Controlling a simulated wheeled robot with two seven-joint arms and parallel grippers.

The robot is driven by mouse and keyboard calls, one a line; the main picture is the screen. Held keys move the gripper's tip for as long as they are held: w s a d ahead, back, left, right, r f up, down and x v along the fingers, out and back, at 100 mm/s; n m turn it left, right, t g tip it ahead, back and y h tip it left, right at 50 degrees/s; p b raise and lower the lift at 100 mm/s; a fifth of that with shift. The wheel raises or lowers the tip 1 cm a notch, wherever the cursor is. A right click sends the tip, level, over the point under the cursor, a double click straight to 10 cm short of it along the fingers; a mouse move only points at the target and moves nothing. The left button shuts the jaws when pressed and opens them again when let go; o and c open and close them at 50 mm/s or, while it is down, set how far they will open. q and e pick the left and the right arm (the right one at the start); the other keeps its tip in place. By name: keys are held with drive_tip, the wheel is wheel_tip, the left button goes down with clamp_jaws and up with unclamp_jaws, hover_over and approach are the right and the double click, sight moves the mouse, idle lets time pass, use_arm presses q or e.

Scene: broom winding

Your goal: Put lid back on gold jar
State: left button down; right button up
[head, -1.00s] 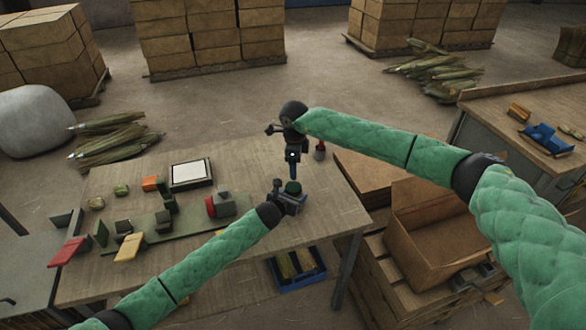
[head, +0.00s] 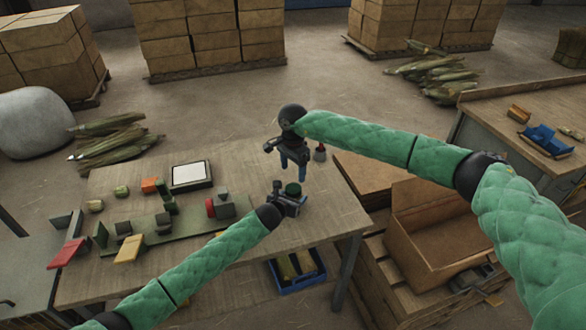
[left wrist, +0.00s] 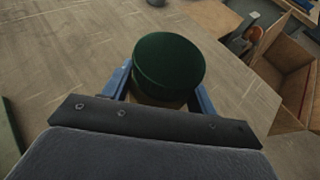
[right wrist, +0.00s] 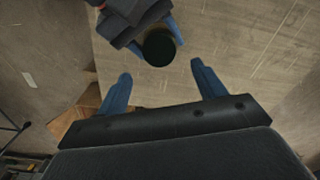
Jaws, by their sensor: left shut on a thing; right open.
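The dark green lid (head: 293,189) sits on top of the gold jar (left wrist: 158,99), of which only a brownish strip shows below the lid in the left wrist view. The lid looks about level there (left wrist: 169,62). My left gripper (head: 291,202) is shut around the jar body below the lid, near the table's right end. My right gripper (head: 293,171) is open and empty, above the jar with its fingers pointing down. In the right wrist view the lid (right wrist: 159,47) lies beyond the open fingertips, apart from them.
A green board (head: 160,232) with several blocks and a framed white panel (head: 189,173) lie to the left. A blue bin (head: 297,280) is below the table edge; an open cardboard box (head: 430,225) is right.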

sight(293, 188)
drive_tip(key=shift+f, duration=0.15)
drive_tip(key=shift+f, duration=3.85)
drive_tip(key=c, duration=1)
drive_tip(key=m, duration=0.5)
drive_tip(key=shift+m, duration=0.3)
drive_tip(key=m, duration=0.4)
